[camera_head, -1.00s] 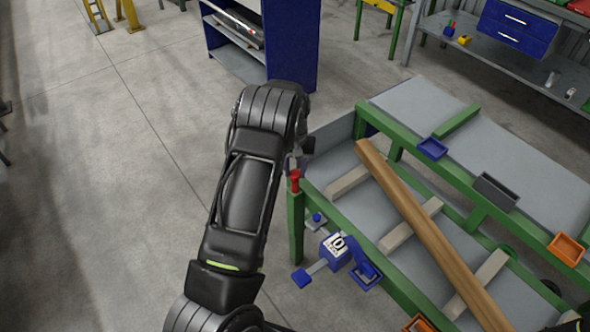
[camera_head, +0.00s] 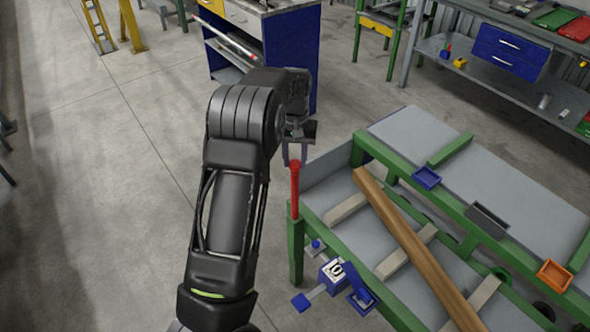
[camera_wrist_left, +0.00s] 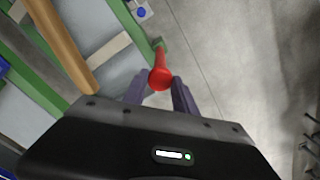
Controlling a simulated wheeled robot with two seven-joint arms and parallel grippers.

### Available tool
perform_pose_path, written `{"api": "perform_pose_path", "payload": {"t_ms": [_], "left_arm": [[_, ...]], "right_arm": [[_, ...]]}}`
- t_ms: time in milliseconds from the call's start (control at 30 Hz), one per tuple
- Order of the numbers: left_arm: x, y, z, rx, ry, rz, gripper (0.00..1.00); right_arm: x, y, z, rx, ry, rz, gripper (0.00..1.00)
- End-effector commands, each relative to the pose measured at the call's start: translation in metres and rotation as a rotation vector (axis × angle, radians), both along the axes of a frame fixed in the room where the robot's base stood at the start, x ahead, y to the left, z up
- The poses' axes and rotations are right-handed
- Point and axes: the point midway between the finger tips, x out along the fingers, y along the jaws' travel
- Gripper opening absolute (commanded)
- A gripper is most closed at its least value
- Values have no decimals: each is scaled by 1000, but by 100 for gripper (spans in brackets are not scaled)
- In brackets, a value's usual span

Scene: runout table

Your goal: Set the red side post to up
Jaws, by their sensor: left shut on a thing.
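The red side post (camera_head: 295,195) stands upright at the near left corner of the green-framed table (camera_head: 296,250). A long red shaft shows above the green leg, with a round knob on top. My left gripper (camera_head: 294,158) is above the corner, its fingers pointing down at the knob. In the left wrist view, the red post (camera_wrist_left: 160,68) shows between the two fingers of the gripper (camera_wrist_left: 158,90). The gripper is shut on the post near its top. The finger contact is partly hidden in the head view. My right gripper is out of view.
A long wooden beam (camera_head: 415,245) lies slanted across pale bearers on the table. A blue clamp-like device (camera_head: 335,272) is on the table's near side. Blue (camera_head: 427,177), dark and orange (camera_head: 555,275) trays sit along the far rail.

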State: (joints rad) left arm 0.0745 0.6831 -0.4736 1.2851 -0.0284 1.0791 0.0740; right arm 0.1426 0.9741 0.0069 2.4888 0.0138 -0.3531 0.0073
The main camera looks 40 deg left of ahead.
Motion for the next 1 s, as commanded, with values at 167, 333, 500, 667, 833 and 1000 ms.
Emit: {"api": "perform_pose_path", "payload": {"t_ms": [167, 333, 500, 667, 833, 1000], "left_arm": [[0, 0, 25, -1, 0, 0, 0], [0, 0, 30, 0, 1, 0, 0], [0, 0, 30, 1, -2, 0, 0], [1, 1, 31, 1, -4, 0, 40], [0, 0, 29, 1, -2, 0, 54], [0, 0, 29, 0, -1, 0, 55]], "right_arm": [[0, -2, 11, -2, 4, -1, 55], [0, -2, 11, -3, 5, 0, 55], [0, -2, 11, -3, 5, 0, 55], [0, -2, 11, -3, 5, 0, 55], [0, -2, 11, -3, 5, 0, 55], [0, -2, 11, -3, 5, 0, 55]]}}
